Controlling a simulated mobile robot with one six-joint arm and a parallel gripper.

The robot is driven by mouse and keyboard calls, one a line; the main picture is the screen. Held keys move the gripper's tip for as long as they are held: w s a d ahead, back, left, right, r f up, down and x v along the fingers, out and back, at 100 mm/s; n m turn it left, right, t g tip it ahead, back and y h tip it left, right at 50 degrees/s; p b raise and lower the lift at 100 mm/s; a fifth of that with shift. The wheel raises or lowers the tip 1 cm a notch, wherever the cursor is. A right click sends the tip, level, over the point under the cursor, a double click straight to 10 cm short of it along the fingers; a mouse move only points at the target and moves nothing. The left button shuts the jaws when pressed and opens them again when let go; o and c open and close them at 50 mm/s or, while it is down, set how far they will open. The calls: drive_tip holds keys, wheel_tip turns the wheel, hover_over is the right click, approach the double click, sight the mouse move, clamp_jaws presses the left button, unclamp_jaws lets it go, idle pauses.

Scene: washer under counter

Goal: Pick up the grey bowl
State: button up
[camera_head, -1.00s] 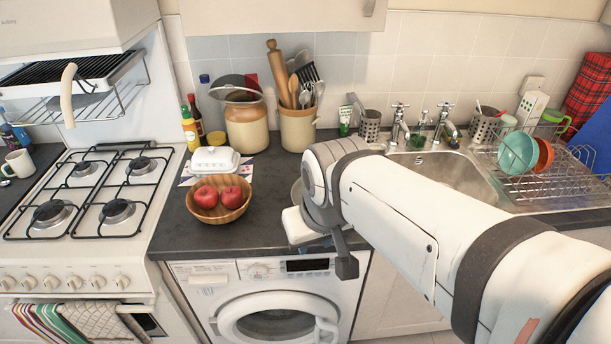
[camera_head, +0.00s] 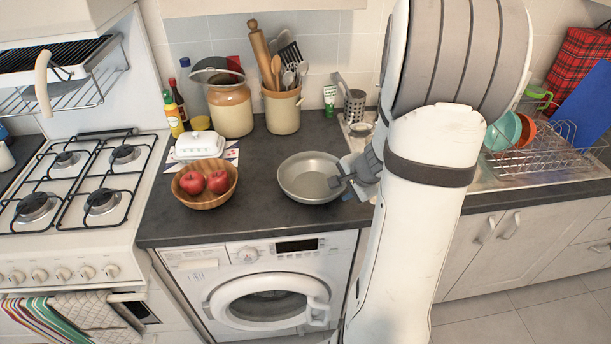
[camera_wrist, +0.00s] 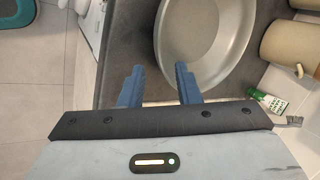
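The grey bowl (camera_head: 310,178) is round and shallow with a wide rim. It sits upright on the dark counter, right of the wooden fruit bowl. My gripper (camera_head: 343,187) is at its right rim. In the wrist view the grey bowl (camera_wrist: 210,35) fills the upper middle, cut off at the top. There my gripper (camera_wrist: 159,68) shows two blue fingers, spread apart with nothing held. The bowl's near rim lies between the fingertips in the picture, and the right finger overlaps the bowl. I cannot tell whether the fingers are around the rim or above it.
A wooden bowl of red apples (camera_head: 205,197) and a white butter dish (camera_head: 200,145) stand to the left. A utensil crock (camera_head: 282,110) and a lidded jar (camera_head: 230,108) stand behind. The counter's front edge (camera_head: 250,236) is close, above the washer (camera_head: 270,290). A dish rack stands right.

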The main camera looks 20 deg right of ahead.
sight(334, 195)
drive_tip(key=b+x, duration=0.1)
drive_tip(key=x, duration=0.6)
drive_tip(key=shift+w+f, duration=0.2)
drive_tip(key=shift+w, duration=0.05)
drive_tip(key=shift+c, duration=0.4)
clamp_jaws()
drive_tip(key=shift+r, duration=0.15)
idle(0.6)
